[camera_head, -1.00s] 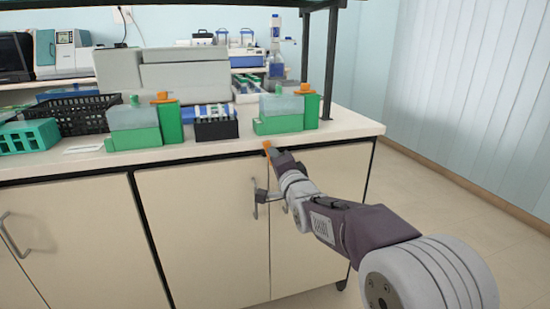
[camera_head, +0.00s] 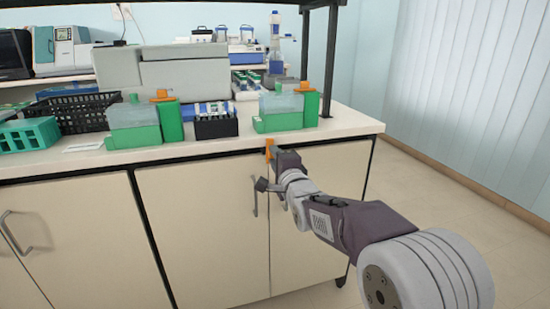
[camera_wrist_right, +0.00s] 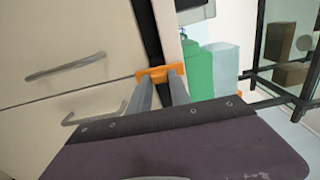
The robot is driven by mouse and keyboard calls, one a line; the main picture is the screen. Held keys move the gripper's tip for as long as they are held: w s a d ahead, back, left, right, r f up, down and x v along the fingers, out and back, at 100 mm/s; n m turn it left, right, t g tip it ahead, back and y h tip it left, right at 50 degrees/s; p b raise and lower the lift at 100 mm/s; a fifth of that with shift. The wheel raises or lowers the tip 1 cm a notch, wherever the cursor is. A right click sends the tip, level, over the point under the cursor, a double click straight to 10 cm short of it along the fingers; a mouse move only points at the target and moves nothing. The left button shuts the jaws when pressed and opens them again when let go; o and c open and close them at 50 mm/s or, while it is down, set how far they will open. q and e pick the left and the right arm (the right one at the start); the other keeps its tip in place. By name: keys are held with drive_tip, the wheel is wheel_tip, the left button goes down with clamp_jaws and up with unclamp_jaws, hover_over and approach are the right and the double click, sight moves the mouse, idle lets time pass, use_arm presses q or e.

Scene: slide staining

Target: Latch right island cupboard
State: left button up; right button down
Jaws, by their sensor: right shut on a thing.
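The right island cupboard has two cream doors, a left door (camera_head: 205,230) and a right door (camera_head: 310,245), which look closed. A small orange latch (camera_head: 269,148) sits at the top of the seam between them, just under the countertop edge. My right gripper (camera_head: 273,154) is at this latch. In the right wrist view, the two grey fingers of my right gripper (camera_wrist_right: 161,84) are shut on the orange latch (camera_wrist_right: 160,73). A door handle (camera_head: 255,198) shows beside my right wrist; the arm partly covers the right door. My left gripper is out of view.
The island countertop (camera_head: 180,154) above holds green staining containers (camera_head: 278,122), a dark slide rack (camera_head: 216,128) and a black basket (camera_head: 78,112) near its front edge. A black post (camera_head: 330,65) rises at the right end. The floor (camera_head: 440,215) to the right is clear.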

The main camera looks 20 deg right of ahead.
drive_tip(key=shift+f, duration=0.1)
drive_tip(key=c, duration=1.2)
unclamp_jaws()
drive_tip(key=s+p, duration=0.2)
drive_tip(key=s, duration=0.7)
drive_tip(key=shift+d, duration=0.2)
